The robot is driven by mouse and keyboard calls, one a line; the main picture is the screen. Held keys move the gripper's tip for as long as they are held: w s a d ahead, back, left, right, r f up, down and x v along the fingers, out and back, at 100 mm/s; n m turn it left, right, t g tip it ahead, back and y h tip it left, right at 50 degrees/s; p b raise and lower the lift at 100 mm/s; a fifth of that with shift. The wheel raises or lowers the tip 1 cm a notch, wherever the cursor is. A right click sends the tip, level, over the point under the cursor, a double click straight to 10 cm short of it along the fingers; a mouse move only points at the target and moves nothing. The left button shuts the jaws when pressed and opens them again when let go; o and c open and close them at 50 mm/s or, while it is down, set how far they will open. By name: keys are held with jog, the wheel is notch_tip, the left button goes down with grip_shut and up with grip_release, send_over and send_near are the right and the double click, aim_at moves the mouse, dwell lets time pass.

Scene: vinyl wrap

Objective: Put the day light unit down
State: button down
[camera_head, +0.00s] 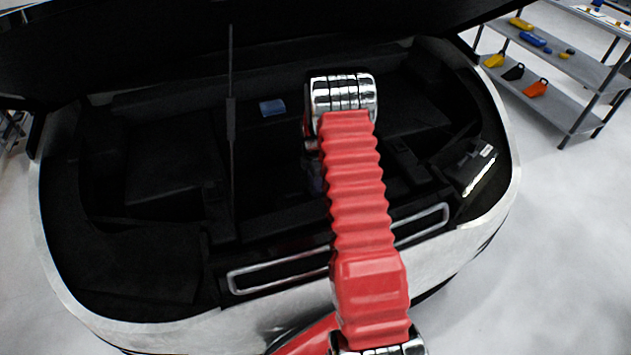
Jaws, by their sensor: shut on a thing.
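My arm reaches from the bottom over the open car compartment (160,165), with red ribbed sleeves and a chrome joint at its far end. My gripper cannot be made out; the joint and sleeve hide the space below, which is very dark. What it holds is hidden too. I cannot pick out a day light unit for certain. A dark block with a bright, pale strip (481,172) and a small white label lies at the right side of the compartment; I cannot tell whether this is the unit.
A raised dark lid (130,45) spans the top, with a thin strut (231,130) at left. A small blue piece (272,107) lies at the back. The pale car rim (400,265) borders the front. A grey shelf (560,105) with several coloured items stands right, beyond clear floor.

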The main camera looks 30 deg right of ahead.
jog(key=shift+w+r, duration=0.1)
jog(key=c, duration=1.2)
grip_release()
notch_tip(320, 180, up, 12)
